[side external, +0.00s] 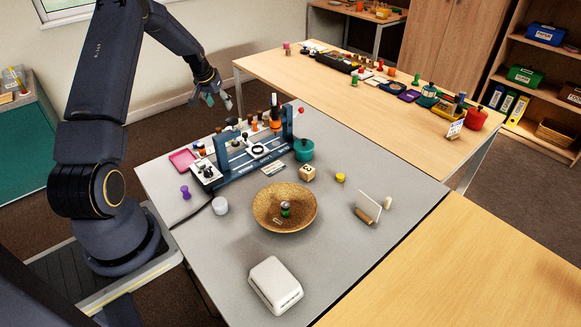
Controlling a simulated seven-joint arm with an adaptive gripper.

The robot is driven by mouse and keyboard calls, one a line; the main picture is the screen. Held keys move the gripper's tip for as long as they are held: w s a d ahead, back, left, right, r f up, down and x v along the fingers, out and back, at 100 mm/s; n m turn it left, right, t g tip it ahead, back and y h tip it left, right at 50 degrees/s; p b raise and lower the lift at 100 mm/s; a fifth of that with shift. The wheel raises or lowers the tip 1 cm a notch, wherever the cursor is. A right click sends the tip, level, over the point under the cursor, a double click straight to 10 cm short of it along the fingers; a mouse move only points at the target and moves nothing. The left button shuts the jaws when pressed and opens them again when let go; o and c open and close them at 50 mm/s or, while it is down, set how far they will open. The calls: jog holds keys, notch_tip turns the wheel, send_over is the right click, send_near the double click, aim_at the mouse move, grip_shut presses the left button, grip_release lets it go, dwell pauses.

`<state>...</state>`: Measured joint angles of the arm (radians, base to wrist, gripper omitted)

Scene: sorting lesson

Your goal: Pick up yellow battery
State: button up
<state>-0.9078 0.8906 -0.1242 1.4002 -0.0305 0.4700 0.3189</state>
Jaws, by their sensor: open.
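A small, squat yellow round piece (340,177) lies on the grey table (220,265), right of the middle. It is too small to tell whether it is a battery, and I see no other thing that is clearly a yellow battery. My gripper (211,100) is open and empty. It hangs high at the upper left, above the table's far left side, well apart from the yellow piece. A small green and dark cylinder (285,209) stands in a brown speckled bowl (262,220).
A blue device (240,160) with several pegs stands at the back. A teal pot (304,151), a wooden cube (307,173) and a white card in a holder (369,206) surround the yellow piece. A white box (275,283) lies in front. The table's front left is clear.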

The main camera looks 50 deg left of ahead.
jog(key=shift+s+f+x, duration=0.1)
jog(key=shift+s+x, duration=0.15)
jog(key=shift+x, duration=2.6)
jog(key=shift+s+f+x, duration=0.1)
jog(key=shift+s+x, duration=0.1)
jog(key=shift+x, duration=2.6)
jog(key=shift+s+x, duration=0.25)
jog(key=shift+x, duration=2.6)
jog(key=shift+a, duration=0.15)
grip_shut()
